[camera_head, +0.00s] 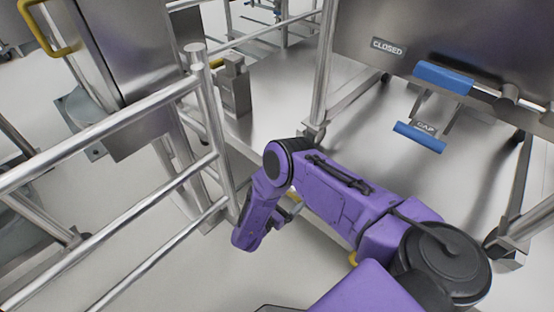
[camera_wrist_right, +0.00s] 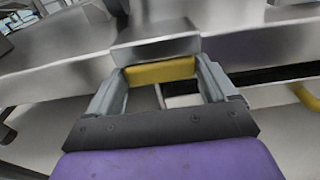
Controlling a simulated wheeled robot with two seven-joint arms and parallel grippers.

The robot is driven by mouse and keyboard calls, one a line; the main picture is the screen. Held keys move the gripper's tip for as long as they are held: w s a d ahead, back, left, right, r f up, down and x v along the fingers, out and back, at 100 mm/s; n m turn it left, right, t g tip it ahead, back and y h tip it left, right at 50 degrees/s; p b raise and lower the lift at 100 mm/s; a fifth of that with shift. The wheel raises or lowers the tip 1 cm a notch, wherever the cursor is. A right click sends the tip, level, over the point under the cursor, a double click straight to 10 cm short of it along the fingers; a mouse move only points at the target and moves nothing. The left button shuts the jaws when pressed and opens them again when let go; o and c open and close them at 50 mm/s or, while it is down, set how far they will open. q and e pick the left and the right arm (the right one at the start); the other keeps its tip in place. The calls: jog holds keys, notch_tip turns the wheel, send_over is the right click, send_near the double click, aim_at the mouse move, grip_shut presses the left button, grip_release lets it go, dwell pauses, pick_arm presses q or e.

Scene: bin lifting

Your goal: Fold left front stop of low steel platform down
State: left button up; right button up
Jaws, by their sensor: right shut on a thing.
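The low steel platform (camera_head: 285,85) lies under the rail frame, its front edge running past my right arm. My right gripper (camera_head: 291,207) is at that front edge, partly hidden by my purple forearm. In the right wrist view, my right gripper (camera_wrist_right: 160,75) has its two grey fingers on either side of a yellow piece (camera_wrist_right: 160,71), which I take as the left front stop, and is shut on it. A steel block (camera_wrist_right: 155,47) sits right behind the yellow piece. In the head view the stop is mostly hidden by the arm. My left gripper is not in view.
A second yellow piece (camera_wrist_right: 306,97) shows at the right of the wrist view. Steel guard rails (camera_head: 110,120) stand close left of my arm. A steel bin with a CLOSED label (camera_head: 388,47) and blue handles (camera_head: 443,78) is at upper right. Bare floor shows at lower left.

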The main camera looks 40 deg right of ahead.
jog(key=shift+f, duration=0.1)
dwell(0.4)
jog(key=o, duration=1.3)
jog(key=shift+f, duration=0.1)
jog(key=shift+a, duration=0.1)
jog(key=p+v, duration=0.1)
jog(key=v, duration=0.9)
jog(key=shift+a+f, duration=0.1)
jog(key=shift+a, duration=0.1)
